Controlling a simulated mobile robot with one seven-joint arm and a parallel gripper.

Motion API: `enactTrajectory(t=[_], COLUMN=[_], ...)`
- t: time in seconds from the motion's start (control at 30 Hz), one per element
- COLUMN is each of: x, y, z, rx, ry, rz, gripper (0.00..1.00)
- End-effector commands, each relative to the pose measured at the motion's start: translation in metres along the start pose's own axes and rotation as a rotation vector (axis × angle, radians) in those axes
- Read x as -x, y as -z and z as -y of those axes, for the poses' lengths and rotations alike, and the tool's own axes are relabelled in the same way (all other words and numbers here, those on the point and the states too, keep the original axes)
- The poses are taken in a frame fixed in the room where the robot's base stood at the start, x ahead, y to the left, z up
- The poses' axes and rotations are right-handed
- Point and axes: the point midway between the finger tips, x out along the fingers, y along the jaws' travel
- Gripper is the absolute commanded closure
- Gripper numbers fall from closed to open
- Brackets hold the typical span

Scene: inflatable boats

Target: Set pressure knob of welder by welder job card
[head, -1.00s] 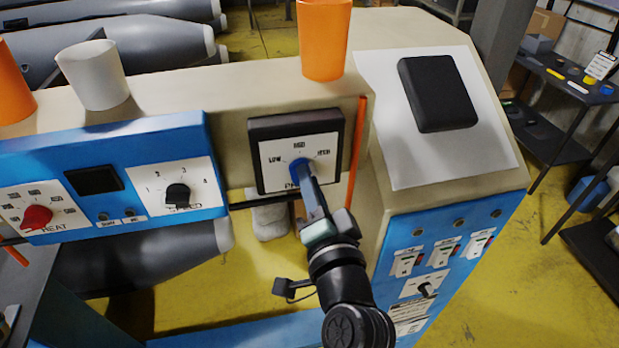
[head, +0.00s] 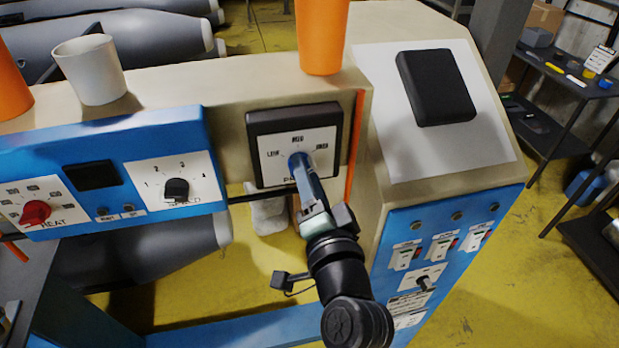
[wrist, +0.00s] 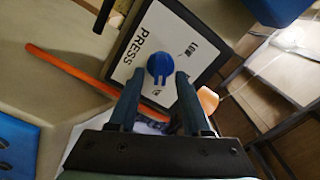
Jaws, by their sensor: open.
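The blue pressure knob (head: 298,158) sits on a white panel (head: 270,172) in a dark frame, with labels around its upper side and one beginning with "P" below. It also shows in the wrist view (wrist: 160,65), where "PRESS" and "LOW" can be read. My gripper (wrist: 158,78) is open, its fingertips either side of the knob's lower part; contact cannot be told. In the head view my gripper (head: 305,178) partly hides the knob, and its pointer direction is unclear. A white card (head: 600,58) stands on the right shelf, too small to read.
A blue panel with a red heat knob (head: 36,212) and black speed knob (head: 177,189) is at left. An orange cup (head: 322,38) and white cup (head: 90,70) stand on the ledge above. An orange strip (head: 355,145) runs beside the pressure panel.

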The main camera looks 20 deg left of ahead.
Motion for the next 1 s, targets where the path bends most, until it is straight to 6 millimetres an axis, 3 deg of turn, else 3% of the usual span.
enactTrajectory(t=[0.27, 0.7, 1.0], x=[0.025, 0.112, 0.130], y=[-0.001, -0.001, 0.000], z=[-0.004, -0.003, 0.000], rx=[0.000, 0.001, 0.000], ry=[-0.001, -0.002, 0.000], rz=[-0.003, -0.003, 0.000], gripper=[0.51, 0.51, 0.51])
